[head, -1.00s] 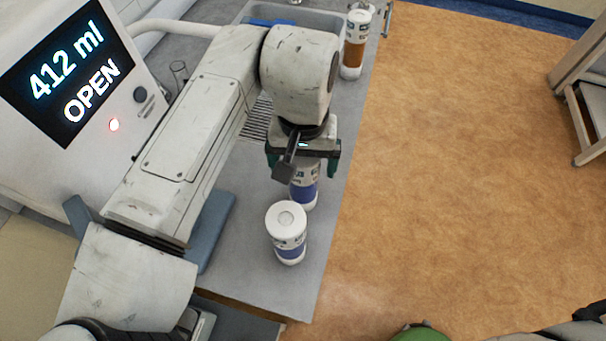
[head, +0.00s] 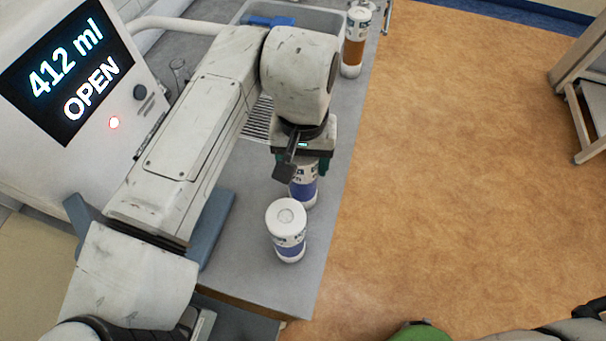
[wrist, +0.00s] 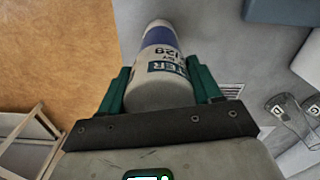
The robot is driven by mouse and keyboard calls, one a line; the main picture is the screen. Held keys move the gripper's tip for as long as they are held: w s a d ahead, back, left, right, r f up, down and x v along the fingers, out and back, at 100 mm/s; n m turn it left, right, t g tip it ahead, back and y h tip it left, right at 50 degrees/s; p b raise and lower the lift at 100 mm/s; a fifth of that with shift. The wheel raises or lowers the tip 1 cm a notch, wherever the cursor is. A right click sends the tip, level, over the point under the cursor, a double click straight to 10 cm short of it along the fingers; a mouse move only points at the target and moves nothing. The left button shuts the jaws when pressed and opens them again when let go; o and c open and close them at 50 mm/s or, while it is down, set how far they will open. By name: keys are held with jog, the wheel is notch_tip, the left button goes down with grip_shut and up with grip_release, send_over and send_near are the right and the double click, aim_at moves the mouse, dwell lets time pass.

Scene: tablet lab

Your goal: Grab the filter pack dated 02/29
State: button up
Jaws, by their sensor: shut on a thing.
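A white cylindrical filter pack with a blue band (head: 304,188) stands upright on the grey counter, under my gripper (head: 302,163). In the wrist view the same pack (wrist: 162,67) sits between the green fingers of my gripper (wrist: 158,76), which are shut on its sides. A third pack with an orange band (head: 354,48) stands farther back by the counter's edge.
A white machine (head: 125,125) with a screen reading "412 ml OPEN" stands at the left. A sink (head: 325,20) lies behind my arm. Glass vessels (wrist: 287,113) marked with letters stand on the counter. Right of the counter's edge is open orange floor (head: 450,180).

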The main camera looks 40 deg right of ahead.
grip_shut()
jog(key=shift+r, duration=0.1)
